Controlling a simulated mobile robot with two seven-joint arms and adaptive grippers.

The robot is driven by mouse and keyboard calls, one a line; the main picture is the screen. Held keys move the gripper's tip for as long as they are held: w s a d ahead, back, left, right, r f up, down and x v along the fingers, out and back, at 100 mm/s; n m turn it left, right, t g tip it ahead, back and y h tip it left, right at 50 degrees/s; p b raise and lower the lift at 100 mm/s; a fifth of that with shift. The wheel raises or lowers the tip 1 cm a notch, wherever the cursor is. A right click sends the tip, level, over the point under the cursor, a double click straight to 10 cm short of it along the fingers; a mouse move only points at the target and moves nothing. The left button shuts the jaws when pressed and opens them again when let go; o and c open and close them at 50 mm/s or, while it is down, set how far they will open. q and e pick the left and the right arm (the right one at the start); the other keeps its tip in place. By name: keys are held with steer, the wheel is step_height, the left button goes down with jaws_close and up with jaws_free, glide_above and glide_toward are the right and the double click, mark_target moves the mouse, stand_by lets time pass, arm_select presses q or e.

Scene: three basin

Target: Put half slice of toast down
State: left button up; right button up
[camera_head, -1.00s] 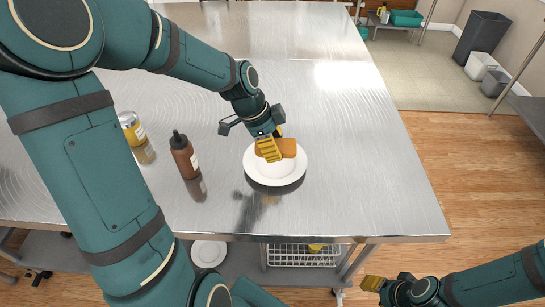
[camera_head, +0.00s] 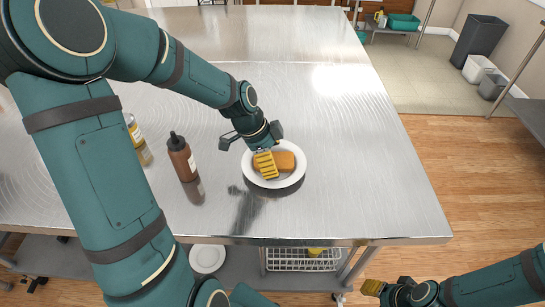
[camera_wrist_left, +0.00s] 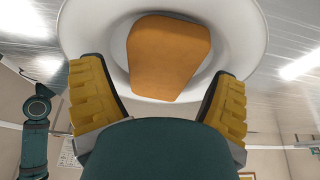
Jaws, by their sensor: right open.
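The half slice of toast (camera_head: 287,160) is an orange-brown piece lying on the white plate (camera_head: 300,176) on the steel table. It also shows in the left wrist view (camera_wrist_left: 168,58), inside the plate's rim (camera_wrist_left: 85,30). My left gripper (camera_head: 265,164) is just over the plate and hides part of the toast. In the left wrist view its yellow fingers (camera_wrist_left: 160,100) are spread on either side, with a gap to the toast. My right gripper (camera_head: 373,287) is open and empty, low at the right, off the table.
A brown bottle (camera_head: 182,158) with a dark cap stands left of the plate. A yellow-labelled jar (camera_head: 133,130) is further left, partly behind my arm. The table (camera_head: 370,170) is clear to the right of the plate. A wire basket (camera_head: 300,259) is on the shelf below.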

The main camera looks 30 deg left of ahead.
arm_select(q)
steer(key=shift+r, duration=0.15)
steer(key=shift+a+r, duration=0.1)
steer(key=shift+r, duration=0.2)
steer(key=p+v, duration=0.3)
steer(key=v, duration=0.8)
steer(key=shift+r, duration=0.2)
steer(key=shift+s, duration=0.2)
